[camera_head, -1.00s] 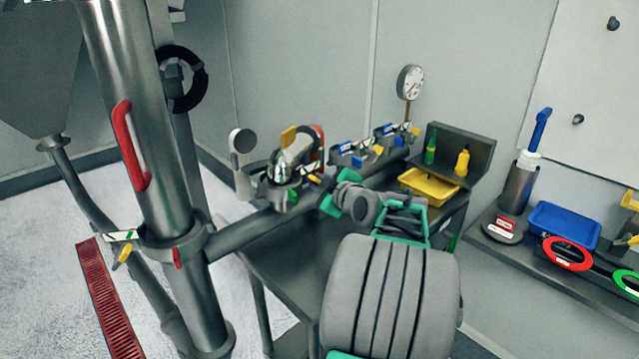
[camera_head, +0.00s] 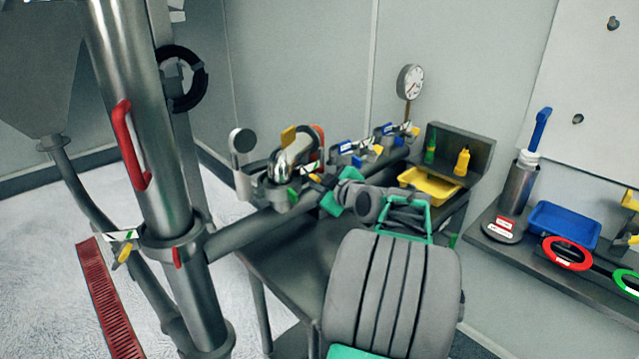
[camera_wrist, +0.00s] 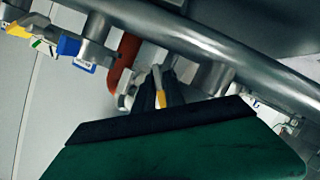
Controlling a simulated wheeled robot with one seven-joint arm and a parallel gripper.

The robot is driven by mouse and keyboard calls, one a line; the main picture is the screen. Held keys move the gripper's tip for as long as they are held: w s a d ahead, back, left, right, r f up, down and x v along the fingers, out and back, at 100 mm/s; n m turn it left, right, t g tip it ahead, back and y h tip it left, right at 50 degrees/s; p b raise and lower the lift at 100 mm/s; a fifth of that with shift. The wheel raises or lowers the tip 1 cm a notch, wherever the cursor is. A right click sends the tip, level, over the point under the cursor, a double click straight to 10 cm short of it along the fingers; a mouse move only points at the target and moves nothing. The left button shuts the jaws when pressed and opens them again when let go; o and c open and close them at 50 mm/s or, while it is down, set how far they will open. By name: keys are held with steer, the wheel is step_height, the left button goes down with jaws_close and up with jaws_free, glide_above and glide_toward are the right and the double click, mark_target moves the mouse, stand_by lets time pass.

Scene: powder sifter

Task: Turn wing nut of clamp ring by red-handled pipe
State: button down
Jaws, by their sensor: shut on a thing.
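My gripper (camera_wrist: 160,92) is shut on a yellow wing nut (camera_wrist: 159,98) in the wrist view, its dark fingers on either side of it. A red-orange curved handle (camera_wrist: 125,58) is close by, left of the fingertips. In the head view my gripper (camera_head: 318,184) reaches the metal fittings (camera_head: 290,172) on the horizontal pipe, where the red-orange handle (camera_head: 318,142) shows behind. The fingertips and the clamp ring there are small and partly hidden. A separate upright pipe (camera_head: 150,195) at left has a red handle (camera_head: 131,146) and a clamp with a yellow wing nut (camera_head: 124,254).
More blue- and yellow-handled fittings (camera_head: 350,148) line the pipe beyond. A pressure gauge (camera_head: 409,82) stands behind. A yellow tray (camera_head: 430,190) is right of my arm. A blue tray (camera_head: 562,226) and a red ring (camera_head: 567,254) lie on the right-hand bench.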

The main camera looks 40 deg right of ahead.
steer(key=m+y+p, duration=0.1)
steer(key=m, duration=0.1)
steer(key=shift+r+m+y, duration=0.1)
steer(key=shift+m+y, duration=0.3)
steer(key=m+y+p, duration=0.2)
steer(key=shift+r+m+g, duration=0.1)
steer(key=shift+m+g, duration=0.2)
steer(key=m+y+p, duration=0.1)
steer(key=m+p, duration=0.2)
steer(key=shift+y+p, duration=0.35)
steer(key=shift+y, duration=0.05)
steer(key=shift+m+y+p, duration=0.8)
steer(key=shift+m+p, duration=0.3)
steer(key=shift+p, duration=0.1)
steer(key=shift+t, duration=0.4)
steer(key=c, duration=1.5)
jaws_free()
steer(key=shift+f, duration=0.2)
steer(key=shift+c, duration=0.2)
